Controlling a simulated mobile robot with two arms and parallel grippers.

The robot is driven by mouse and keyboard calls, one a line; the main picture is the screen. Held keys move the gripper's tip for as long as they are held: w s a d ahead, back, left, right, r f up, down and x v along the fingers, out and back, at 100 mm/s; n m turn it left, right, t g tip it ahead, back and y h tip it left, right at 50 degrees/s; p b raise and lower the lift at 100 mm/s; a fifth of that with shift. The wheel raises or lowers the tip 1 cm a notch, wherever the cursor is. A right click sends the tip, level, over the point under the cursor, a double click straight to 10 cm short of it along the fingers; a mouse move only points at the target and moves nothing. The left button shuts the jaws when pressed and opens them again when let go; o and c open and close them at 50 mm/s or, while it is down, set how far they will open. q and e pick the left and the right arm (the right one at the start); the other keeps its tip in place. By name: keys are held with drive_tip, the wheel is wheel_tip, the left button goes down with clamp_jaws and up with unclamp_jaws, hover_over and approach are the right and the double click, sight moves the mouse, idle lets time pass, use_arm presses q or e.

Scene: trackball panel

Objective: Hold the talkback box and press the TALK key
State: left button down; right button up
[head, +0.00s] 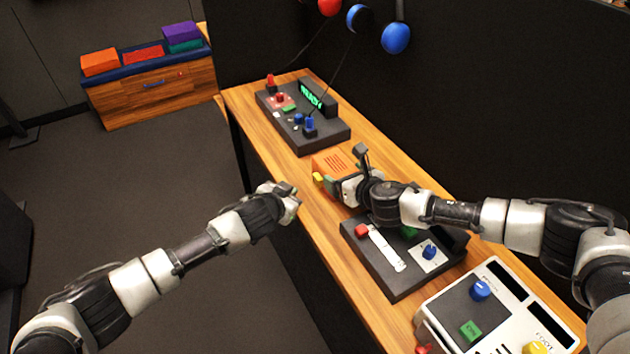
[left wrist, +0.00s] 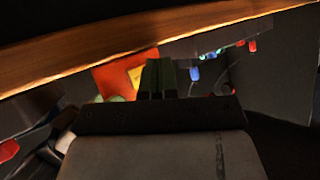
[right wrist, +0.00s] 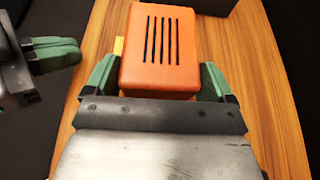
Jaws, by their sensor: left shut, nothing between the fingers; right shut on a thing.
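The orange talkback box (head: 333,164) stands on the wooden bench, and its slotted top shows in the right wrist view (right wrist: 158,48). My right gripper (head: 346,178) is shut on the box, with one green finger (right wrist: 158,85) on each side of it. A yellow key (head: 319,178) sticks out of the box's side facing the bench's front edge. It also shows in the left wrist view (left wrist: 136,76); its lettering is not readable. My left gripper (head: 293,194) is shut and empty, off the bench's front edge, apart from the key. Its closed fingertips (left wrist: 159,68) show in front of the box.
A dark panel (head: 308,132) with a green display stands farther along the bench. A dark slider panel (head: 390,275) and a white console (head: 480,310) stand nearer. Headphones (head: 396,38) hang on the dark wall. A cabinet (head: 150,95) with coloured boxes stands far left.

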sight(309, 196)
use_arm(q)
drive_tip(key=shift+w+d, duration=0.35)
drive_tip(key=shift+d, duration=0.4)
drive_tip(key=shift+w+d, duration=0.35)
drive_tip(key=shift+d, duration=0.35)
idle(1.0)
drive_tip(key=shift+w+d, duration=0.2)
drive_tip(key=shift+d, duration=0.15)
drive_tip(key=shift+w+d, duration=0.25)
drive_tip(key=shift+d, duration=0.35)
idle(0.8)
drive_tip(key=shift+s+a, duration=0.25)
drive_tip(key=shift+a, duration=0.25)
drive_tip(key=shift+s+a, duration=0.25)
drive_tip(key=shift+a, duration=0.2)
drive_tip(key=shift+a, duration=0.1)
drive_tip(key=a, duration=0.1)
drive_tip(key=s+a, duration=0.1)
drive_tip(key=a, duration=0.1)
drive_tip(key=s+a, duration=0.1)
drive_tip(key=shift+a, duration=0.2)
